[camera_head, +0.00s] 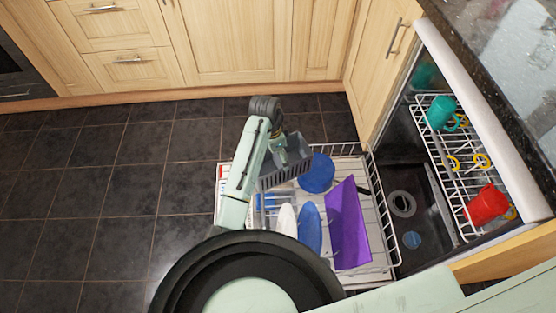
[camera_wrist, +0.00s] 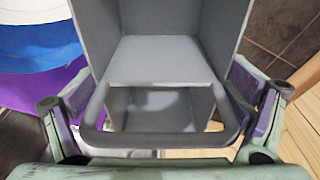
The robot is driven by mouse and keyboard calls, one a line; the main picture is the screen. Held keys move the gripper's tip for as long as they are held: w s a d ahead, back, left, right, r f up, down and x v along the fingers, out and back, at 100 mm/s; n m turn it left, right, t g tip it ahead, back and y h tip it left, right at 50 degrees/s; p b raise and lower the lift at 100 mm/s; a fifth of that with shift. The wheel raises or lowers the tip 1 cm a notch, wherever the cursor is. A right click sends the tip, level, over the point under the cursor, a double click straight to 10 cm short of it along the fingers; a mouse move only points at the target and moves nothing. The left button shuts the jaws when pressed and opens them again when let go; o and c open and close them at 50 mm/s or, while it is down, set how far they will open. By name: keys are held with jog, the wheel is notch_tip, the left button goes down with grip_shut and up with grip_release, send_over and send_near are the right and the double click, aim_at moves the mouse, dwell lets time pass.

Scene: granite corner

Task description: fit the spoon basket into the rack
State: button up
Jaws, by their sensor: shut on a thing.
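The grey spoon basket (camera_head: 287,172) is in my gripper (camera_head: 285,155), above the back left part of the pulled-out lower rack (camera_head: 374,215). In the wrist view the basket (camera_wrist: 165,60) fills the middle, with its looped handle (camera_wrist: 160,144) between the two fingers of my gripper (camera_wrist: 160,120). The basket looks empty from here. My arm hides part of the rack's left side. I cannot tell whether the basket's underside touches the rack.
The rack holds a blue plate (camera_head: 317,173), another blue plate (camera_head: 310,229), a white plate (camera_head: 287,222) and a purple board (camera_head: 347,224). The upper rack (camera_head: 455,160) at right holds a teal cup (camera_head: 441,112) and a red cup (camera_head: 487,205). Dark floor (camera_head: 110,190) is clear at left.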

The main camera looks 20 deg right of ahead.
aim_at(279, 163)
jog(key=shift+f, duration=1.85)
jog(key=shift+f, duration=0.55)
jog(key=o, duration=1.4)
jog(key=shift+r, duration=0.5)
jog(key=r, duration=0.4)
jog(key=a+r, duration=0.1)
jog(key=r, duration=0.3)
jog(key=r+b, duration=0.1)
jog(key=r, duration=0.3)
jog(key=shift+s+a, duration=0.2)
jog(key=shift+a, duration=0.15)
